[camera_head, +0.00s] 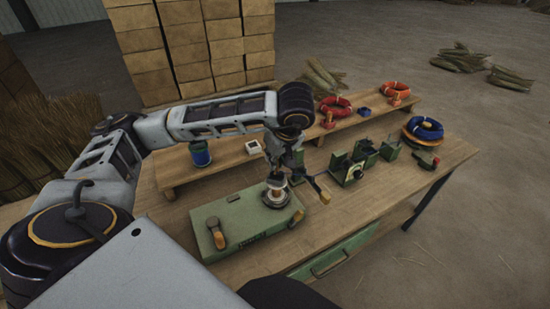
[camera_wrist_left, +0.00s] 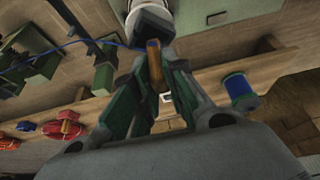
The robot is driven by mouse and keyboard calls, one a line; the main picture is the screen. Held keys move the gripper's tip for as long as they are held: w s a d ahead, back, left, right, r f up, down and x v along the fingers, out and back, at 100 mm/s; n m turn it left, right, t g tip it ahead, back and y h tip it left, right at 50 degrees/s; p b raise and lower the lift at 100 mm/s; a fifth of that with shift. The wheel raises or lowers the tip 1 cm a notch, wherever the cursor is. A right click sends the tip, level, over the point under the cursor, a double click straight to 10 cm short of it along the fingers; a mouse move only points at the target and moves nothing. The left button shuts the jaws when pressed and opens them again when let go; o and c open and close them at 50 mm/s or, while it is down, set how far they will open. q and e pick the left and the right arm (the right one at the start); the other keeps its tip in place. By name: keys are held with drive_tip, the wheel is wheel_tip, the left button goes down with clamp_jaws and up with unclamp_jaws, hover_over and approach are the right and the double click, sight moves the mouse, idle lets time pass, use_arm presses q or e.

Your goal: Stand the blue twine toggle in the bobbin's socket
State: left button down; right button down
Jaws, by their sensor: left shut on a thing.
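My left gripper (camera_head: 281,168) is above the bobbin (camera_head: 277,191) on the green winder box (camera_head: 225,215). In the left wrist view, the gripper (camera_wrist_left: 153,78) is shut on a small orange-brown toggle (camera_wrist_left: 154,58), with blue twine (camera_wrist_left: 105,42) running off to the left. The toggle's far end is close to the dark and pale bobbin parts (camera_wrist_left: 150,22). I cannot tell whether it touches them or sits in the socket, which is hidden. In the head view the fingers hide the toggle. My right gripper is out of view.
A blue spool (camera_head: 200,154) and white block (camera_head: 253,147) stand behind the winder. Green stands (camera_head: 346,168) are to its right. Red (camera_head: 335,104), orange (camera_head: 396,89) and blue (camera_head: 425,128) twine coils lie farther back and right. The bench front is clear right of the winder.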

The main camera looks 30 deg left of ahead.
use_arm(q)
drive_tip(key=shift+s+a+f+b, duration=0.15)
drive_tip(key=shift+a+f+b, duration=0.4)
drive_tip(key=shift+f, duration=0.25)
drive_tip(key=shift+a+f, duration=0.1)
drive_tip(key=shift+a, duration=0.1)
drive_tip(key=shift+w+p+v, duration=0.15)
drive_tip(key=shift+p+v, duration=0.2)
drive_tip(key=shift+v, duration=0.45)
drive_tip(key=shift+w+p+v, duration=0.1)
drive_tip(key=shift+p+v, duration=0.2)
drive_tip(key=shift+v, duration=0.5)
drive_tip(key=shift+w+d+r+p, duration=0.2)
drive_tip(key=shift+d+r+p, duration=0.15)
drive_tip(key=shift+d+r, duration=0.2)
drive_tip(key=shift+r, duration=0.1)
drive_tip(key=shift+a+r+p, duration=0.2)
drive_tip(key=shift+r+p, duration=0.3)
drive_tip(key=shift+p, duration=0.15)
drive_tip(key=shift+d+r+p, duration=0.1)
drive_tip(key=shift+r+p, duration=0.2)
drive_tip(key=shift+r, duration=0.05)
